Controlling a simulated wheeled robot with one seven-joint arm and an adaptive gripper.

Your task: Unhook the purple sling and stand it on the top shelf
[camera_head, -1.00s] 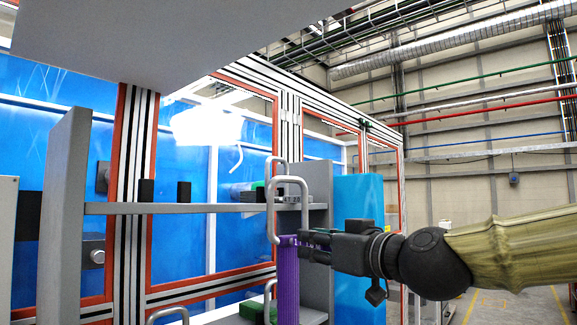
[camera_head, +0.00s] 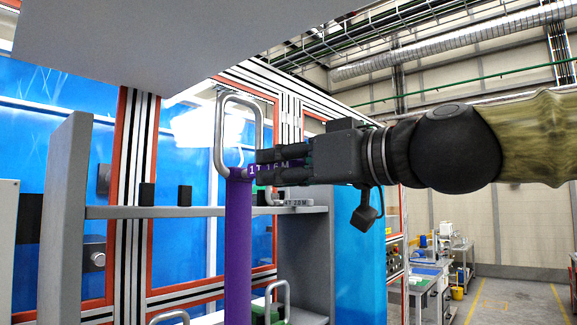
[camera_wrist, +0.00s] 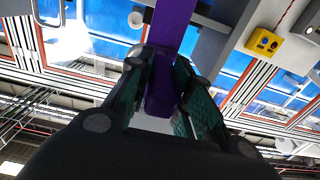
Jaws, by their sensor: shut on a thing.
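The purple sling (camera_head: 238,245) hangs as a long upright strap with a grey metal loop (camera_head: 222,135) at its top. A label on it reads about "1T 1.6 M". My gripper (camera_head: 258,165) is shut on the sling just below the loop, coming in from the right. In the wrist view the purple strap (camera_wrist: 175,22) runs between my two fingers (camera_wrist: 163,85). The sling's lower end is out of the head view. The grey shelf board (camera_head: 130,211) lies behind the sling, which appears in front of it and apart from it.
Two small black blocks (camera_head: 184,195) stand on the shelf. A grey labelled piece (camera_head: 296,203) lies at its right end. Below is a green item (camera_head: 268,314) with a metal loop. Grey uprights (camera_head: 62,220) bound the rack. A grey panel (camera_head: 180,40) hangs overhead.

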